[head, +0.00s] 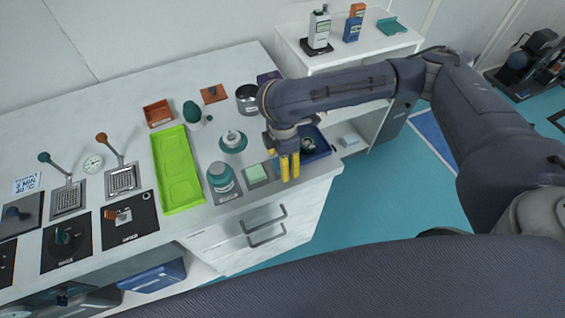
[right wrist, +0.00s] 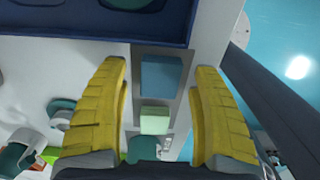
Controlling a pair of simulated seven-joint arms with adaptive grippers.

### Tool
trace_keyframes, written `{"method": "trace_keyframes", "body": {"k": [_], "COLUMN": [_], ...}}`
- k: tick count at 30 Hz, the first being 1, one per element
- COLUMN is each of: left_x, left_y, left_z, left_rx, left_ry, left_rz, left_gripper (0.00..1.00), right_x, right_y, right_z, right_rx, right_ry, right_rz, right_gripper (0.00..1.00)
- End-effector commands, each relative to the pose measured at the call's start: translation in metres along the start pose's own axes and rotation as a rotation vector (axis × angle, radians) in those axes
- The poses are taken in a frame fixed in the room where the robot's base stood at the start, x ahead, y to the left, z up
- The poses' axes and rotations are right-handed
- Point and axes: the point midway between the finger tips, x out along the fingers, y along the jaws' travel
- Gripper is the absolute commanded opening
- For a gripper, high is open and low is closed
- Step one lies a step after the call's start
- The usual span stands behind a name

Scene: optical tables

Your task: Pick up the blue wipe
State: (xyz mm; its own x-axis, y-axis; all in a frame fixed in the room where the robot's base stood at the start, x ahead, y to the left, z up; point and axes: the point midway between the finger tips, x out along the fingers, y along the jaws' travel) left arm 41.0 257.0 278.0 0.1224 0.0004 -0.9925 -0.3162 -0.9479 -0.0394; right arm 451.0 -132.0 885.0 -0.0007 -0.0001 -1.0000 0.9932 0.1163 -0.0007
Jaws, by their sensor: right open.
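The blue wipe (right wrist: 161,76) is a small square block on a grey plate, seen in the right wrist view between my right gripper's yellow fingers. In the head view it is mostly hidden behind those fingers. My right gripper (head: 290,170) is open over the front right edge of the white counter, one finger on each side of the wipe in its own view. The fingers look apart from the wipe; how high they are above it is hard to tell. My left gripper is out of view.
A pale green wipe (head: 255,173) lies beside the blue one. A teal jar (head: 221,178) stands left of it. A dark blue tray (head: 318,148) sits close by on the right.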

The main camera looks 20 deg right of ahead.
Motion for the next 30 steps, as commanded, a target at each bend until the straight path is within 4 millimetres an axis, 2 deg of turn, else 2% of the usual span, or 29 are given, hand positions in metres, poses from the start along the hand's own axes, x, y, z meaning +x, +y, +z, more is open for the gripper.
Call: {"method": "trace_keyframes", "body": {"k": [10,20,30], "left_x": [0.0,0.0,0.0], "left_y": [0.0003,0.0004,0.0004], "left_z": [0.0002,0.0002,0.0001], "left_rx": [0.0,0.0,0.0], "left_ry": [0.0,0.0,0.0], "left_rz": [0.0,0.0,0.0], "left_gripper": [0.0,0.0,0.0], "right_x": [0.0026,0.0025,0.0025], "right_y": [0.0002,0.0002,0.0002], "right_z": [0.0,0.0,0.0], "right_rx": [-0.001,-0.001,-0.001], "right_ry": [0.0,0.0,0.0], "right_rz": [0.001,0.001,0.001], "right_gripper": [0.67,0.28,0.24]}}
